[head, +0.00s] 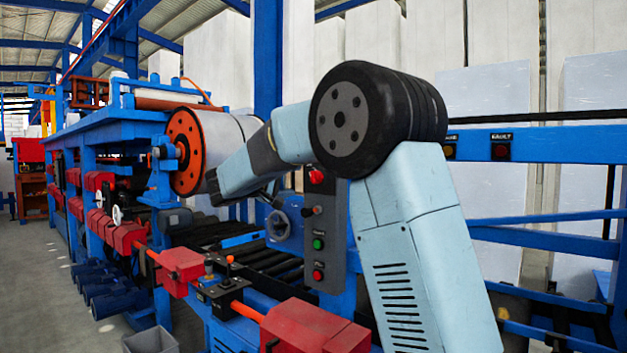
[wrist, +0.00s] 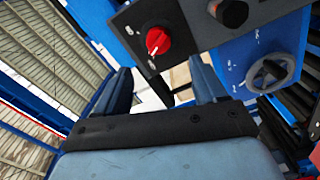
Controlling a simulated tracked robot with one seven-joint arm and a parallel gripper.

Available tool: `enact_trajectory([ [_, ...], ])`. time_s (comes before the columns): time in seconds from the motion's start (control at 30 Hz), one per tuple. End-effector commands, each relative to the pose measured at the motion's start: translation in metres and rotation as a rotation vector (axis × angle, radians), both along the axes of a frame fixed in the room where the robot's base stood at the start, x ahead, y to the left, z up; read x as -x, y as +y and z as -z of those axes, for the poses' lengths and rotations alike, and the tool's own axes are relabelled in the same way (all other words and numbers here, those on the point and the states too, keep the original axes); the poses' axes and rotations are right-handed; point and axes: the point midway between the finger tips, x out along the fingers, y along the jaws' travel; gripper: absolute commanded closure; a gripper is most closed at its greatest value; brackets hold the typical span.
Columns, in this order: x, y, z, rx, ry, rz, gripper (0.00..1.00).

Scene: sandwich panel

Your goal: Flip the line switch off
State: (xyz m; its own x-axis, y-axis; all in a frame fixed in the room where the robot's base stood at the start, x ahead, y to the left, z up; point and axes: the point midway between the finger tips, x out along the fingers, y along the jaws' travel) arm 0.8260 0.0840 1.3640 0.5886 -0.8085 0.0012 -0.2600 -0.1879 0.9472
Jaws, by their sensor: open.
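A red rotary knob (wrist: 158,41) sits on a dark grey control panel (wrist: 188,22) in the wrist view. It appears to be the line switch. It has a pale pointer mark toward its lower left, and small white labels beside it that I cannot read surely. In the head view, the red knob (head: 316,177) is at the top of the panel (head: 336,262), beside my arm. My gripper (wrist: 160,70) is open and empty. Its two fingers point toward the panel, with the knob showing beyond the gap between them. I see no contact. In the head view, the gripper is mostly hidden by my arm.
A dark knob (wrist: 229,12) and a handwheel (wrist: 272,72) are right of the red knob. Below it on the panel are a green button (head: 318,244) and a red button (head: 318,275). A large roll (head: 187,150) stands to the left. Blue rails (head: 545,145) run right.

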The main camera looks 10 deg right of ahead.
Motion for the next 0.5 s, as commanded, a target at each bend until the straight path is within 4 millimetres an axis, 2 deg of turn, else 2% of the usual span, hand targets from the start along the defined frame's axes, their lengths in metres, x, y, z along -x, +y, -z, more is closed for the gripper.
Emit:
enact_trajectory([
  [0.23, -0.026, -0.037, 0.0, -0.001, 0.001, 0.004, 0.3],
  [0.5, -0.048, -0.066, 0.0, -0.001, 0.001, 0.001, 0.3],
])
